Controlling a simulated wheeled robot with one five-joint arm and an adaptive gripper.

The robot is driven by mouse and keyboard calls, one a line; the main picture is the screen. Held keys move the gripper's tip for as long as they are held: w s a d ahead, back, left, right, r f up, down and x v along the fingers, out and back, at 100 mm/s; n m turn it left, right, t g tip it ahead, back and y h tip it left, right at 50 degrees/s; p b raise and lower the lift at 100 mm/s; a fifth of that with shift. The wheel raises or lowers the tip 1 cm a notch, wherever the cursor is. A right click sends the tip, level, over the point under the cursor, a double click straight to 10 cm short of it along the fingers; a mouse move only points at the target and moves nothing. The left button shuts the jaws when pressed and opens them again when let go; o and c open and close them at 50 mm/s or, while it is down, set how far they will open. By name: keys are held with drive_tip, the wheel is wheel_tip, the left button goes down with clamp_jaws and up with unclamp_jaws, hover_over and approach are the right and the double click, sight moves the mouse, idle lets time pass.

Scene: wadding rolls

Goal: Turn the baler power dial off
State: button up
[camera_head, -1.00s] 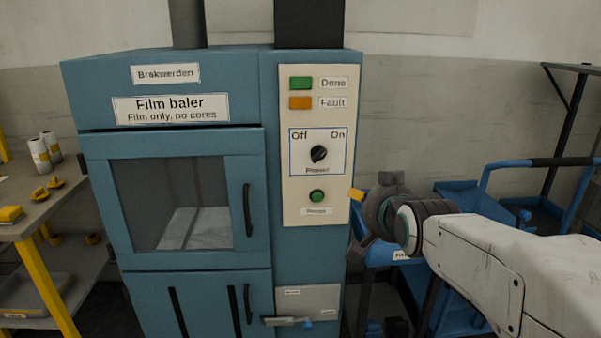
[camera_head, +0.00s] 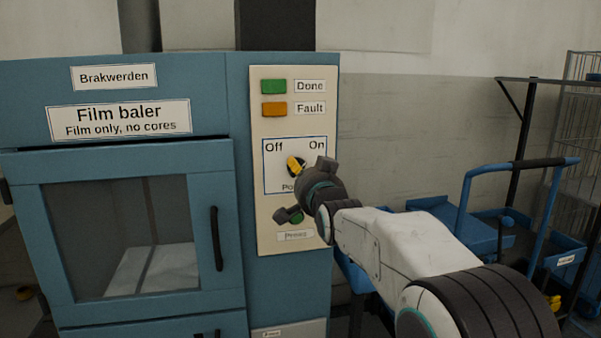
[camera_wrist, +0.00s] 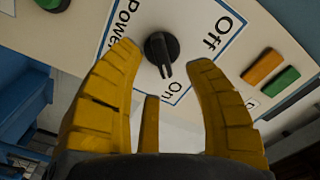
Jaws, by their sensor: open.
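The black power dial (camera_wrist: 160,50) sits on the baler's cream control panel (camera_head: 275,225) in a square marked Off and On. In the wrist view its pointer is turned toward the On mark. In the head view the dial is mostly hidden behind my gripper (camera_head: 294,166). My gripper also shows in the wrist view (camera_wrist: 166,57), with its yellow fingers open on either side of the dial. The fingers hold nothing; whether they touch the dial or panel cannot be told.
The green Done (camera_head: 273,86) and orange Fault (camera_head: 274,109) lamps are above the dial. The green Press button (camera_head: 297,219) is just below, partly covered by my gripper. The windowed baler door (camera_head: 120,225) is to the left. A blue trolley (camera_head: 470,190) stands to the right.

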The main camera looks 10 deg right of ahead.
drive_tip(key=shift+w+b, duration=0.4)
drive_tip(key=shift+w, duration=1.45)
drive_tip(key=shift+o, duration=0.2)
clamp_jaws()
